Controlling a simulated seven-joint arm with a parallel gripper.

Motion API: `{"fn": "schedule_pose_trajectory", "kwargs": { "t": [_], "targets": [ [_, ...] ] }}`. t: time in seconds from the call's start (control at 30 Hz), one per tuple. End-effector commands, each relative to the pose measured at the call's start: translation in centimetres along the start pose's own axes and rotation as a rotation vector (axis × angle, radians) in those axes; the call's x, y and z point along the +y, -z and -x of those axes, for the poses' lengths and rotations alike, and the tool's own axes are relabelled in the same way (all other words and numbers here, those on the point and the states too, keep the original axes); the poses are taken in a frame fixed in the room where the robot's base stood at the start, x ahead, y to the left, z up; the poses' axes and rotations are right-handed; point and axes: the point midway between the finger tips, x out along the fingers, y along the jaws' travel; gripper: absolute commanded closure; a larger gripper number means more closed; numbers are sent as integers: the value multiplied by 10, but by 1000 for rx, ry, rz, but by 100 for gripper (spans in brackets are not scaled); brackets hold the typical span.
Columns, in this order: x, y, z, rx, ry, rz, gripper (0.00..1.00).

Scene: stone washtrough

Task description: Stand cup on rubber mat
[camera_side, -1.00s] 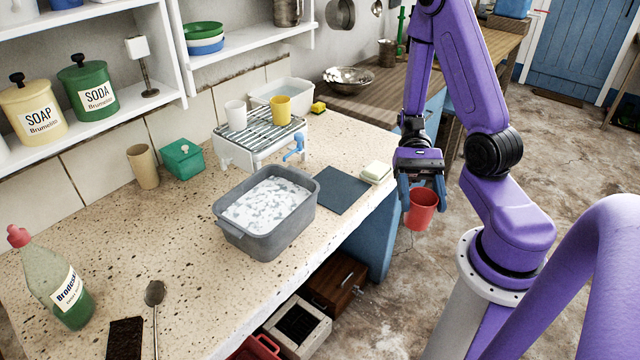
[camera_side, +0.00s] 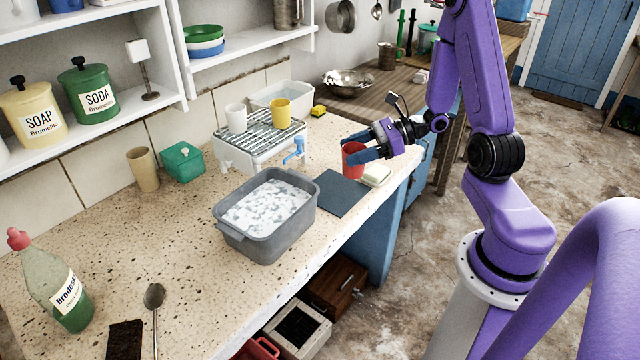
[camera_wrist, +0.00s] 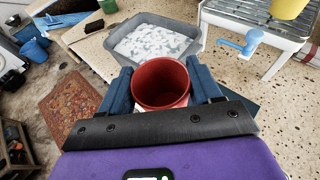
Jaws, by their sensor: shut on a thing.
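The red cup (camera_side: 353,165) is upright between the fingers of my gripper (camera_side: 354,148), which is shut on it. In the side view the cup overlaps the far edge of the dark rubber mat (camera_side: 340,194); I cannot tell whether it touches the mat or hangs just above. In the wrist view the cup (camera_wrist: 161,84) shows its open, empty mouth, with a blue finger on each side. There the mat (camera_wrist: 252,107) is almost wholly hidden behind my gripper.
A pale soap bar (camera_side: 377,173) lies right beside the mat. A grey basin of suds (camera_side: 265,248) stands left of it. Behind are a slatted rack (camera_side: 250,150) with a white cup (camera_side: 236,117) and a yellow cup (camera_side: 280,111), and a blue tap (camera_side: 294,151).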

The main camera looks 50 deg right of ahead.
Motion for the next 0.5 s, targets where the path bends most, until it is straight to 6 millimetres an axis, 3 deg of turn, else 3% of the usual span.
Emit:
{"fn": "schedule_pose_trajectory", "kwargs": {
  "t": [0.5],
  "targets": [
    [-78,23,-54,-1,7,-1,68]
  ]
}}
